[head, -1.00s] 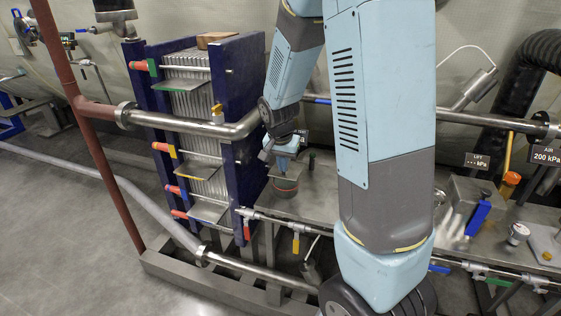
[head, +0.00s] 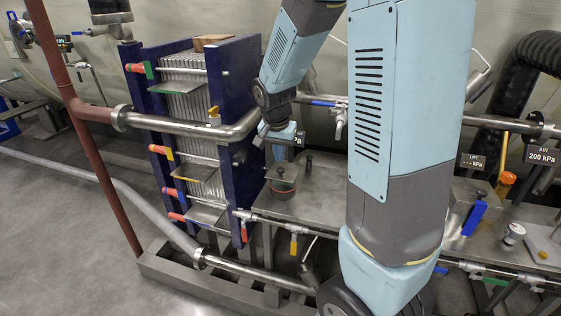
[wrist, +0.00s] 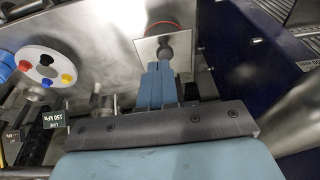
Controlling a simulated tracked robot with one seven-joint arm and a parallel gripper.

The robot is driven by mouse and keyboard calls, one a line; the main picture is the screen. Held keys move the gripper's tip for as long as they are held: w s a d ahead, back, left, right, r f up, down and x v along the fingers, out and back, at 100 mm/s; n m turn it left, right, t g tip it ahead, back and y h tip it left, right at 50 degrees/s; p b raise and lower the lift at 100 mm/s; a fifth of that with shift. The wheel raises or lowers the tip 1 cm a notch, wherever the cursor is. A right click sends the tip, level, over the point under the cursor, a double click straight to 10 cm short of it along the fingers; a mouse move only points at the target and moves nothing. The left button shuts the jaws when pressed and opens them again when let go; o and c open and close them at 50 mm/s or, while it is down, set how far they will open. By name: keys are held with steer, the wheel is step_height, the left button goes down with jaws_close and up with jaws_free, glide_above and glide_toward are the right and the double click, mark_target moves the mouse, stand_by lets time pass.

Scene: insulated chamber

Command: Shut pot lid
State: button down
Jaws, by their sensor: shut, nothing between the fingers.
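The pot (head: 284,188) is a small round vessel with a reddish-orange band, standing on the metal bench beside the blue-framed plate stack. Its lid (head: 291,173) is a square metal plate with a dark round knob, lying across the pot's top. In the wrist view the lid (wrist: 150,50) shows at top centre, with the red band (wrist: 160,25) just beyond it. My gripper (head: 281,153) is above the lid, shut and empty. In the wrist view my gripper's blue fingers (wrist: 158,70) point at the knob; whether they touch it is unclear.
The blue-framed plate stack (head: 236,130) stands close left of the pot, with a steel pipe (head: 175,124) across it. A small dark knob (head: 308,163) rises from the bench right of the pot. A disc with coloured spots (wrist: 45,68) shows in the wrist view.

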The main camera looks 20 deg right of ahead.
steer(key=s+a+r+n+t, duration=0.1)
steer(key=s+r+n, duration=0.2)
steer(key=s+r, duration=0.5)
steer(key=s+r+n+t+y, duration=0.1)
steer(key=s+r+n, duration=0.3)
steer(key=s+r, duration=0.5)
steer(key=s+t, duration=0.1)
steer(key=s, duration=0.5)
steer(key=shift+a+n+y, duration=0.3)
steer(key=shift+a, duration=0.1)
